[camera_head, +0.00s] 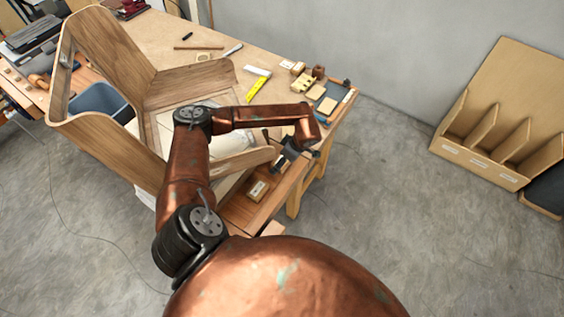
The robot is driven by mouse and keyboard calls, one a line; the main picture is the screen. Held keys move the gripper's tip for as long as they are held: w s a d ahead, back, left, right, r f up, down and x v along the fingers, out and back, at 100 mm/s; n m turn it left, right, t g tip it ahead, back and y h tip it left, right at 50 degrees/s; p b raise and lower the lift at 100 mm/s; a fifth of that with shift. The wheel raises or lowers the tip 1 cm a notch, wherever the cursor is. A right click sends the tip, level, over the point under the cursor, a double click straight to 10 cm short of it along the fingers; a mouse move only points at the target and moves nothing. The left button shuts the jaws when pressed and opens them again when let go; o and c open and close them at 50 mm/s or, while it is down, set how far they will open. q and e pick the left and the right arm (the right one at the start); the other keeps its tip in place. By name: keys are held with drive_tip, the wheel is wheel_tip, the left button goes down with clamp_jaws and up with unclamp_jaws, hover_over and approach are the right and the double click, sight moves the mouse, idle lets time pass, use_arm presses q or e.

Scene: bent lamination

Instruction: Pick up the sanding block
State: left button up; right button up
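A small block (258,190) with a pale top and a dark mark lies on the reddish-brown wooden ledge at the bench's near right side; it looks like the sanding block, but is too small to be sure. My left gripper (283,160), on the copper arm that reaches up and bends right, hangs over the bench edge, above and right of this block and apart from it. The gripper is small and dark, and its fingers are not clear enough to show whether they are open. My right gripper is not in view.
A bent wooden form (100,140) stands on the left of the workbench (205,25). A yellow-bladed tool (257,88), several small blocks and a dark-framed tray (334,98) lie toward the bench's right end. A slotted wooden rack (507,120) leans at the right wall. Floor between is clear.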

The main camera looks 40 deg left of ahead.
use_arm(q)
drive_tip(key=c, duration=1.2)
drive_tip(key=shift+c, duration=0.2)
drive_tip(key=shift+r, duration=0.1)
wheel_tip(320, 180, up, 28)
drive_tip(key=b, duration=0.1)
drive_tip(key=shift+b, duration=0.3)
